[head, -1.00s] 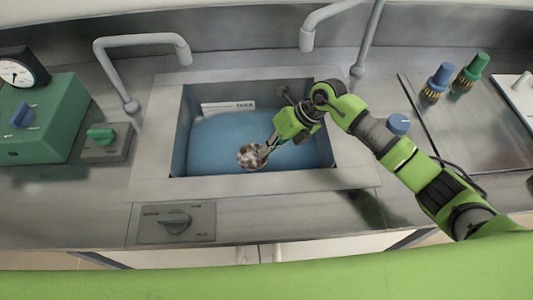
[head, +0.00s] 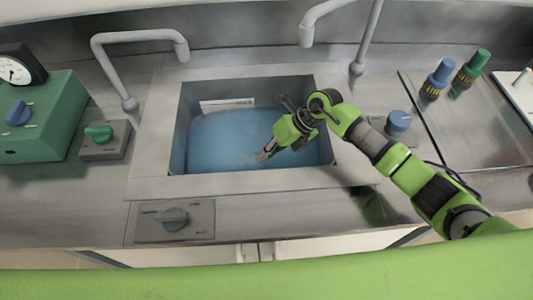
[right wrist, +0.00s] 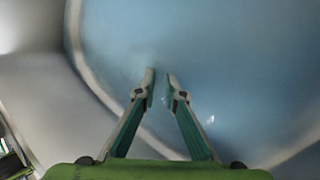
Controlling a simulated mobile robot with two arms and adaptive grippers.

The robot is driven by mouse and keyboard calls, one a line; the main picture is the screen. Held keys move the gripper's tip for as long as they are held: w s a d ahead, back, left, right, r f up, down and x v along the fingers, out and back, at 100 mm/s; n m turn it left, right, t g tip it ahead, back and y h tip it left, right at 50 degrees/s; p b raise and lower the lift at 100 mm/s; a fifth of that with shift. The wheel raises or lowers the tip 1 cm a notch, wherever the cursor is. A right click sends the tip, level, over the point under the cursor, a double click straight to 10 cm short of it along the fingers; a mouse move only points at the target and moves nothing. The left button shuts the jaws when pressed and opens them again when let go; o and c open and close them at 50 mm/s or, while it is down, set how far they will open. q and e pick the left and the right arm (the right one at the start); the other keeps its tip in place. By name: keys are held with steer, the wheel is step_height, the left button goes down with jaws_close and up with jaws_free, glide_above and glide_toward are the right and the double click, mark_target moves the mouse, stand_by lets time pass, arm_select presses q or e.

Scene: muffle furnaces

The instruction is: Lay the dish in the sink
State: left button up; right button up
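My right gripper (head: 264,154) reaches into the sink (head: 228,187) from the right, over the blue surface (head: 215,140) inside it. In the right wrist view, my right gripper (right wrist: 160,78) has its two fingertips slightly apart with a narrow gap. Nothing shows between them. Blue fills the view behind the fingers, with small bright glints beside the right finger. My left gripper is not in view.
Two grey taps stand behind the sink, at left (head: 128,100) and right (head: 357,65). A green box with a gauge (head: 45,130) is on the left. A knob panel (head: 174,221) lies in front. Blue and green knobs stand at right.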

stand_by(0.3)
steer(key=shift+r, duration=0.25)
steer(key=v, duration=1.2)
steer(key=shift+r+b, duration=0.4)
